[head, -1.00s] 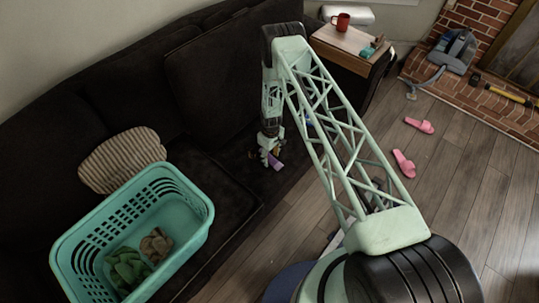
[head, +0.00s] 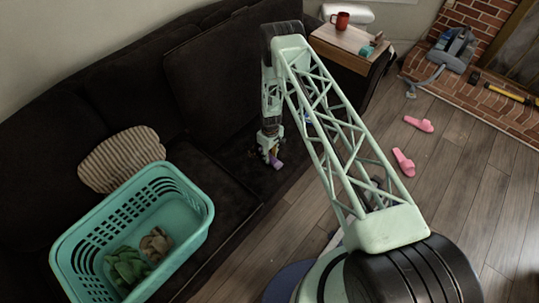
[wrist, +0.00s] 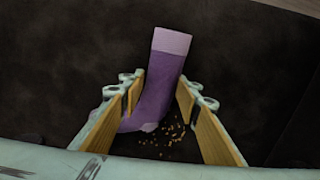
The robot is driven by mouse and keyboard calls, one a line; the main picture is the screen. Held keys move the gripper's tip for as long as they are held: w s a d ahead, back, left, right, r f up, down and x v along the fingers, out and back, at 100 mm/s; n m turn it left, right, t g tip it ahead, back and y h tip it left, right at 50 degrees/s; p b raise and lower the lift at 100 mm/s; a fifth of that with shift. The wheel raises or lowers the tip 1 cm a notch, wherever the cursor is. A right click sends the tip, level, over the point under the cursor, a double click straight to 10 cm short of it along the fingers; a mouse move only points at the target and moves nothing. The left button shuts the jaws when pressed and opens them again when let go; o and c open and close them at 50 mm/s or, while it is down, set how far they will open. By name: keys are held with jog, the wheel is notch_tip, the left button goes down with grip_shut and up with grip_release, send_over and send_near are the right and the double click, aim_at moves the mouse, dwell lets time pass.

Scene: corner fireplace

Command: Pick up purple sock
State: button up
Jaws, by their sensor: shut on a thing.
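The purple sock (wrist: 160,85) has a paler lilac cuff and lies between my gripper's two fingers in the wrist view. My gripper (wrist: 156,98) is shut on it, with yellow-lined pads at the sock's sides. The sock's cuff end points away from the gripper. In the head view, the sock (head: 276,162) shows as a small purple patch at my gripper (head: 269,153), over the dark sofa seat. I cannot tell whether the sock is clear of the seat.
Crumbs (wrist: 174,130) lie on the dark sofa (head: 225,75) by the sock. A teal laundry basket (head: 196,196) holding green and brown items stands at the left, beside a striped cushion (head: 122,160). A side table (head: 340,38) bears a red mug (head: 341,20). Pink slippers (head: 403,162) lie on the floor.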

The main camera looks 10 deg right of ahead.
jog(key=shift+r, duration=0.1)
jog(key=shift+r+p, duration=0.35)
jog(key=shift+r, duration=1.45)
jog(key=s+d, duration=0.1)
jog(key=s, duration=0.4)
jog(key=s+d+p, duration=0.1)
jog(key=s, duration=0.4)
jog(key=s+d+r, duration=0.1)
jog(key=s+d, duration=0.1)
jog(key=s, duration=0.3)
jog(key=shift+s+d+r, duration=0.1)
jog(key=shift+s, duration=0.1)
jog(key=shift+c, duration=0.2)
jog(key=shift+w+r, duration=0.25)
jog(key=shift+r, duration=0.2)
jog(key=w+a+r+m, duration=0.1)
jog(key=w+r+m, duration=0.15)
jog(key=r, duration=0.95)
jog(key=w+a+r+m, duration=0.1)
jog(key=w+r, duration=0.3)
jog(key=r, duration=0.8)
jog(key=s+r+m, duration=0.1)
jog(key=r+m, duration=0.1)
jog(key=r, duration=1)
jog(key=s+a+r+m, duration=0.1)
jog(key=s+r+m, duration=0.1)
jog(key=r, duration=1)
jog(key=shift+a, duration=0.25)
